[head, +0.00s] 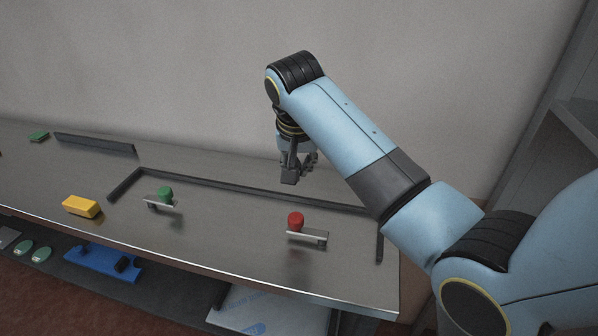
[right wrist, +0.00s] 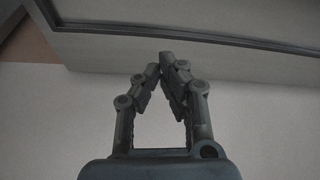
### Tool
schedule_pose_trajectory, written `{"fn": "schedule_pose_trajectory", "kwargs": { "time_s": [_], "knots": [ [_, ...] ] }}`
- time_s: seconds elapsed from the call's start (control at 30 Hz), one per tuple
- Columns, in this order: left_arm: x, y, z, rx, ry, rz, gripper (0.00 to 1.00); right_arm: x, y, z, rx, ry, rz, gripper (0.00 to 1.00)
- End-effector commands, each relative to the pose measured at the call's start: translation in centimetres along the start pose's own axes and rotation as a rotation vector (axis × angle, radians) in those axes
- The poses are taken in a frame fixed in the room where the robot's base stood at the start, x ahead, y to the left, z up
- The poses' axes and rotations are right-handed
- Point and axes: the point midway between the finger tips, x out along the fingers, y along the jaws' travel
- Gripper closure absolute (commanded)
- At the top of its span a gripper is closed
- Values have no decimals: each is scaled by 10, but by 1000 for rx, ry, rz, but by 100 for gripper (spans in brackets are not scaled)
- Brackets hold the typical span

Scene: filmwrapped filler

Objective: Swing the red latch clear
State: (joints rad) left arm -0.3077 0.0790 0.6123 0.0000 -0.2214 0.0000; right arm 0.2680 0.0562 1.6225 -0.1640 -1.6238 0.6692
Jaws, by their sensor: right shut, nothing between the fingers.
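The red latch shows in the head view as a red knob (head: 296,221) on a flat grey bar (head: 309,236), toward the right of the metal worktop. The bar runs from under the knob to the right. My right gripper (head: 289,181) points down behind the latch, near the rear dark rail, apart from the knob. In the right wrist view its fingers (right wrist: 163,62) meet at the tips with nothing between them. The latch does not show in that view. My left gripper is not in view.
A green-knobbed latch (head: 165,196) stands left of the red one, with a yellow block (head: 82,206) farther left. A dark rail frame (head: 250,187) borders the back and sides. A blue part (head: 103,262) lies on the shelf below. The worktop between the latches is clear.

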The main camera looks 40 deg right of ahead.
Motion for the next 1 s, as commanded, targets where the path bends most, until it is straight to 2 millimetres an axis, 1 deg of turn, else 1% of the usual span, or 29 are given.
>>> {"fn": "schedule_pose_trajectory", "kwargs": {
  "time_s": [0.03, 0.1, 0.17, 0.3, 0.37, 0.4, 0.43, 0.6, 0.8, 1.0],
  "knots": [
    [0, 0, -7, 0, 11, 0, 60, 10, 1, 0, -1, -3, 4, 100],
    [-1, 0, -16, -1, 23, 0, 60, 26, 1, 0, -2, -3, 4, 100],
    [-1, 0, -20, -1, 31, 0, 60, 39, 1, 0, -2, -3, 4, 100],
    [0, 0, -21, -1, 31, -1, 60, 69, 0, 1, -1, -4, 2, 100],
    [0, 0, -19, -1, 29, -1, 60, 80, 1, 1, -1, -3, 2, 100],
    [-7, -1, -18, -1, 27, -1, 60, 74, 0, 10, -2, -4, -2, 100],
    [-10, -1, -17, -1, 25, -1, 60, 71, 0, 14, -2, -3, -1, 100],
    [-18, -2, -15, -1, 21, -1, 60, 66, 0, 32, -1, -1, -1, 100],
    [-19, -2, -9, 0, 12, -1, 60, 65, 0, 39, -1, -1, -1, 100],
    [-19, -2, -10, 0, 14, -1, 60, 65, 0, 39, -1, -1, -1, 100]
  ]
}}
